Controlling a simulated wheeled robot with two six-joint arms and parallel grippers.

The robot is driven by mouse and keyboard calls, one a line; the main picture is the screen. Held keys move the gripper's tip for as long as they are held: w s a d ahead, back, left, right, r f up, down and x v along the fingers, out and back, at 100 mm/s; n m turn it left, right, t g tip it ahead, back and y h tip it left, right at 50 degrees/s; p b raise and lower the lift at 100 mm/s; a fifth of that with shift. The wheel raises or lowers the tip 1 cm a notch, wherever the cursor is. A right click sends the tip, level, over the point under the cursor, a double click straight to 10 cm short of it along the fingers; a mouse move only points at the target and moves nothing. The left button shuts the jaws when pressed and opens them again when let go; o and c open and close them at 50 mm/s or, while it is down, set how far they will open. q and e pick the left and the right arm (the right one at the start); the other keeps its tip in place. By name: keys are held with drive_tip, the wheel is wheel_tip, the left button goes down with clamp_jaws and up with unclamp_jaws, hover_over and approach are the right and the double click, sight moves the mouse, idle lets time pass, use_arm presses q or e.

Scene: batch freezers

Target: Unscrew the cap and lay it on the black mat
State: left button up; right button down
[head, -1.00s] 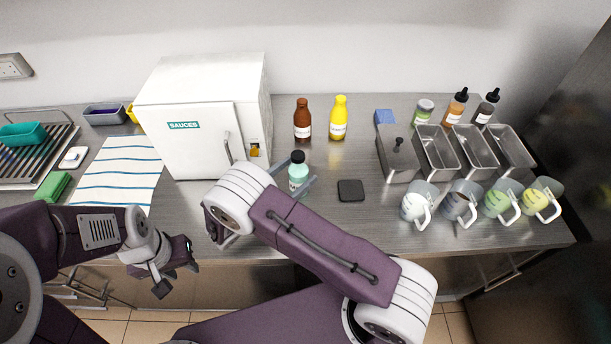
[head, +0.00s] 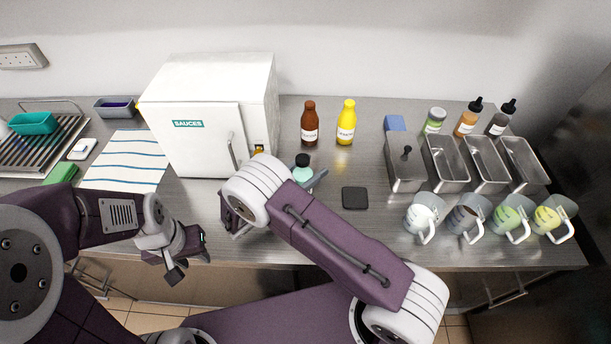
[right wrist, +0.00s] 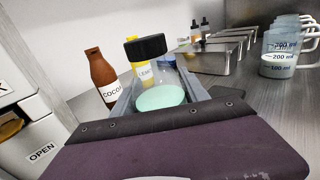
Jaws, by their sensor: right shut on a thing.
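The bottle with pale green contents (head: 303,174) stands just in front of the white SAUCES cabinet. Its black cap (head: 303,159) is on its top, and the cap also shows in the right wrist view (right wrist: 146,47). My right gripper (right wrist: 160,90) is shut on the bottle's body, one finger on each side, below the cap. In the head view my right arm hides the lower bottle. The black mat (head: 355,198) lies bare on the counter, right of the bottle. My left gripper (head: 190,256) hangs at the counter's front edge, left of the bottle, open and empty.
The SAUCES cabinet (head: 205,125) stands behind and left of the bottle. Brown (head: 310,124) and yellow (head: 346,122) bottles stand behind. Metal bins (head: 407,170) and several jugs (head: 424,214) are at the right. The counter around the mat is clear.

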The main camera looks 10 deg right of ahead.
drive_tip(key=shift+a+r, duration=0.2)
drive_tip(key=shift+r, duration=0.25)
wheel_tip(320, 180, up, 3)
drive_tip(key=shift+r, duration=0.1)
drive_tip(key=s+d+r, duration=0.4)
drive_tip(key=s+r, duration=0.3)
drive_tip(key=s, duration=0.4)
drive_tip(key=shift+d, duration=0.3)
drive_tip(key=c, duration=1.4)
unclamp_jaws()
clamp_jaws()
